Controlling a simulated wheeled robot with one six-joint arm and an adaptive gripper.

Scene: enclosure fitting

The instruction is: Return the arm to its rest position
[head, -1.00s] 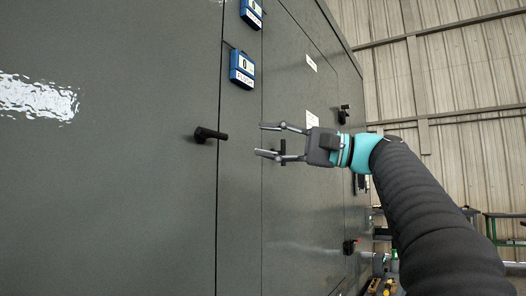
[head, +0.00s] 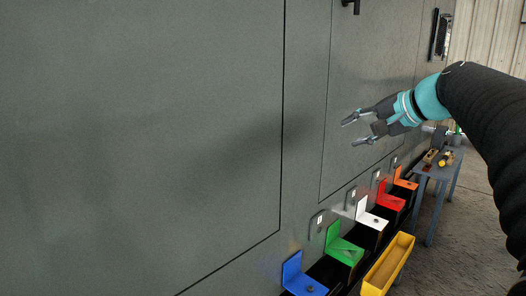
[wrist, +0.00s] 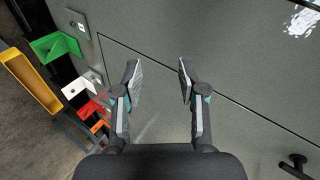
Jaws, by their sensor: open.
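My gripper (head: 357,130) is open and empty in the head view, in front of the grey enclosure (head: 150,120). My dark sleeved arm comes in from the right edge. In the wrist view my gripper (wrist: 158,75) has its two fingers spread apart with nothing between them, and the grey enclosure panel (wrist: 230,60) lies beyond them. I cannot tell the exact gap to the panel.
Blue (head: 302,278), green (head: 343,245), white (head: 370,215), red (head: 390,196) and orange (head: 404,182) brackets line the enclosure's foot. A yellow tray (head: 388,265) stands before them. A small table (head: 432,172) holds items at right. A black handle (wrist: 297,166) sticks out.

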